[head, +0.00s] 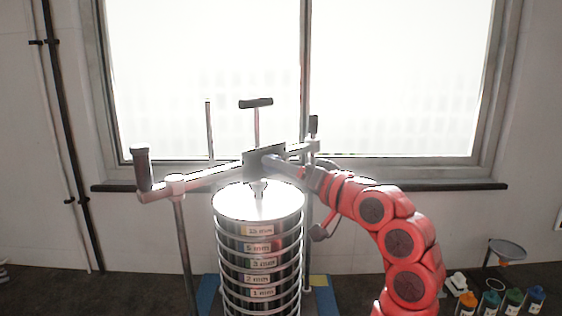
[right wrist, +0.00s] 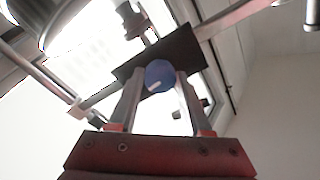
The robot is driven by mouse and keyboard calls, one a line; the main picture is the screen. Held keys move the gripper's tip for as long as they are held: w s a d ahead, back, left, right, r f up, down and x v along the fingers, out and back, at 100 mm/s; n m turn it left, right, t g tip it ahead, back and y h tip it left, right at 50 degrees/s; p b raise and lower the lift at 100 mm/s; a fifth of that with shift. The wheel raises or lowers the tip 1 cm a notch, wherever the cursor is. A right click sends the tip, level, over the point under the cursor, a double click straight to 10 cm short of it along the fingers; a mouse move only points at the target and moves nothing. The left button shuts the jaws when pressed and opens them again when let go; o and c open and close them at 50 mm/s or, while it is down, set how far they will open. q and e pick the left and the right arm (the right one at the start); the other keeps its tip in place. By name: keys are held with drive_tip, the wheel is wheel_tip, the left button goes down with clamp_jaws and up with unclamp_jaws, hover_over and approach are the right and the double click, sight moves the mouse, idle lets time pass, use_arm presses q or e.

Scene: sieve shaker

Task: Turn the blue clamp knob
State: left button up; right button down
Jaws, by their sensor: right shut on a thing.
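The blue clamp knob (right wrist: 158,75) shows in the right wrist view, between the two fingers and in front of a dark plate (right wrist: 165,50). My right gripper (right wrist: 158,88) is shut on it, with one finger on each side. In the head view my right gripper (head: 284,165) reaches in from the right to the middle of the clamp bar (head: 215,176), above the sieve stack. The knob itself is mostly hidden there by the gripper. My left gripper is not in view.
The sieve stack (head: 259,205), with labelled rings, stands below the bar. A post (head: 184,245) holds the bar at left, and a dark upright handle (head: 142,168) stands at its left end. A T-handle (head: 256,103) rises behind. Several bottles and a funnel (head: 507,249) are at the right.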

drive_tip(key=shift+m+p, duration=0.35)
drive_tip(key=shift+m, duration=0.55)
drive_tip(key=shift+c, duration=1.7)
unclamp_jaws()
drive_tip(key=b+v, duration=0.4)
drive_tip(key=v, duration=1.3)
drive_tip(key=shift+d, duration=0.15)
